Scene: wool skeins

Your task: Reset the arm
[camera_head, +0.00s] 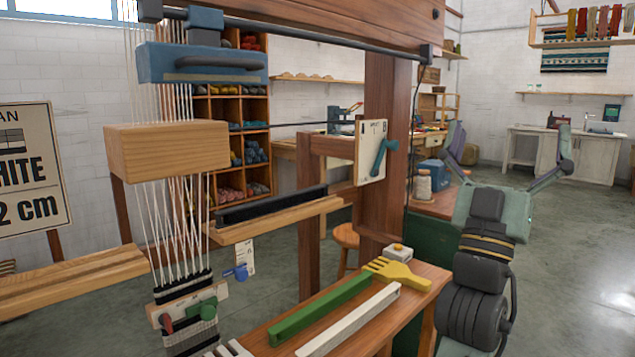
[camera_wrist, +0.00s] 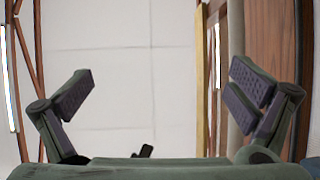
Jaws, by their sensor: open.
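My arm (camera_head: 485,260) rises from the lower right of the head view. My gripper (camera_head: 510,145) is held up to the right of the loom, pointing away from the head camera. Its two fingers are spread wide with nothing between them. In the wrist view the open fingers (camera_wrist: 162,88) stand at the left and right, with pale panels behind them. No wool skein is in the gripper. Several coloured skeins (camera_head: 252,152) lie in the wooden shelf behind the loom.
The wooden loom (camera_head: 385,90) with its white warp threads stands at left and centre. Its bench (camera_head: 270,342) holds a green bar (camera_head: 320,310), a white bar (camera_head: 350,320) and a yellow comb (camera_head: 397,273). Open floor (camera_head: 580,240) lies to the right.

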